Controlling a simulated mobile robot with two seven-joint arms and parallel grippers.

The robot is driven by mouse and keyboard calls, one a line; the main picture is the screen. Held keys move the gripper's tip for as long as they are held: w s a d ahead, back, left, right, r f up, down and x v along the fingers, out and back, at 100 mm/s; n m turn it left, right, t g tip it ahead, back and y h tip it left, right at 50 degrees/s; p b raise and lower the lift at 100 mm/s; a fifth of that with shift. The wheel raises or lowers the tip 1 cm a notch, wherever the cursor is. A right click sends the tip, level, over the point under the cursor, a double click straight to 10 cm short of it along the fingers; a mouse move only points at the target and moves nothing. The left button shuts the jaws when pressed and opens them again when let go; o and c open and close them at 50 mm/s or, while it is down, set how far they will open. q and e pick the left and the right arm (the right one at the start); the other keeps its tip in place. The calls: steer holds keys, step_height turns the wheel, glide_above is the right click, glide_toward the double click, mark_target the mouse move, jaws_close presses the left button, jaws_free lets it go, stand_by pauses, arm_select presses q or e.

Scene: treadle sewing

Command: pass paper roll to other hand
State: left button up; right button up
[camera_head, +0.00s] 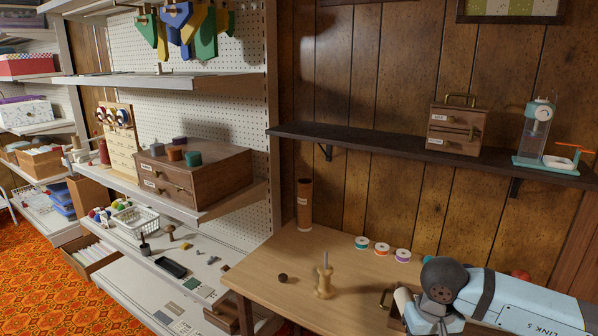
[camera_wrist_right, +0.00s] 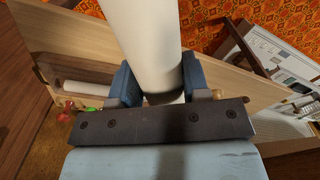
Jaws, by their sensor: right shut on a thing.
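The paper roll is a thick off-white cylinder (camera_wrist_right: 143,35) running up out of the top of the right wrist view. My right gripper (camera_wrist_right: 157,82) is shut on it, with one blue finger on each side. In the head view, a pale rounded end of what looks like the roll (camera_head: 402,297) shows at the bottom right, beside my right arm, above the table's front area. Most of the roll and the right fingers are hidden there by the arm. My left gripper is in neither view.
The wooden table (camera_head: 262,262) holds a brown tube (camera_head: 304,205), a wooden spindle stand (camera_head: 324,281), a small dark ball (camera_head: 283,278) and several thread spools (camera_head: 382,248). A dark wall shelf (camera_head: 380,142) hangs behind. Shelving (camera_head: 222,200) stands left.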

arm_select(q)
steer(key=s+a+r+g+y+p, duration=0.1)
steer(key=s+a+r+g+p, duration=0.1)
steer(key=p, duration=1)
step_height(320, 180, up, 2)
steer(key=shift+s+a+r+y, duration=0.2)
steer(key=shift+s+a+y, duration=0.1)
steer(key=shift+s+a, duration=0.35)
arm_select(e)
steer(key=s+r, duration=0.4)
steer(key=r, duration=0.9)
steer(key=shift+s, duration=0.15)
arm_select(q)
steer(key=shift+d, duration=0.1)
arm_select(e)
steer(key=shift+r, duration=0.1)
